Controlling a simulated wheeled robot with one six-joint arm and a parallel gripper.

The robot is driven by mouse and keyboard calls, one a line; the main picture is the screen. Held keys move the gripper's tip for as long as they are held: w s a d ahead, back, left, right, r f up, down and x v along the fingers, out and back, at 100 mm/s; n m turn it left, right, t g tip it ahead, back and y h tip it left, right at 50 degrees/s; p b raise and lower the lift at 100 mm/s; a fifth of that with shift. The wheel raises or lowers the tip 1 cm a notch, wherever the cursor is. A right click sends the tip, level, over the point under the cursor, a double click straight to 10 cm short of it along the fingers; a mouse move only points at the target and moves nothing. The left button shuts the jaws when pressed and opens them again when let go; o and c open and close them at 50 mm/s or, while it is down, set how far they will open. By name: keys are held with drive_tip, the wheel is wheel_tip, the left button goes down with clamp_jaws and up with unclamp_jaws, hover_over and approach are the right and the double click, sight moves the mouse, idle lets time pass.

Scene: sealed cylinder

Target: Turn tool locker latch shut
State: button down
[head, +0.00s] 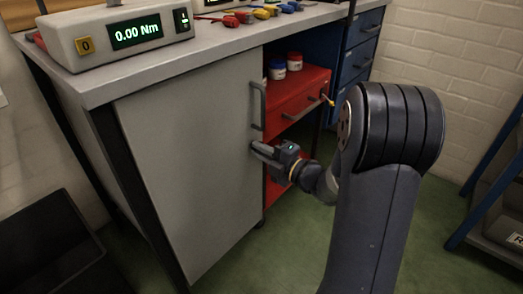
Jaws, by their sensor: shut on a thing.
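The tool locker has a plain grey door (190,150) under the bench, with a dark bar handle (262,105) upright near its right edge. My gripper (259,149) is at the door's right edge, just below the handle, and its fingers are shut on what appears to be the latch. The fingers hide the latch, so its angle cannot be told. To the right of the door, the red drawer unit (300,95) shows.
A torque meter (125,32) reading 0.00 Nm stands on the bench top (215,48). Small jars (278,69) sit on the red unit. Blue drawers (362,40) stand behind. A dark bin (50,245) is at lower left. Green floor (270,255) is clear below the gripper.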

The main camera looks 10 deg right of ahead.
drive_tip(key=shift+n, duration=0.5)
drive_tip(key=shift+f, duration=0.1)
drive_tip(key=c, duration=1.5)
unclamp_jaws()
drive_tip(key=p+v, duration=0.2)
drive_tip(key=v, duration=0.9)
drive_tip(key=shift+p, duration=0.3)
drive_tip(key=shift+w+a, duration=0.1)
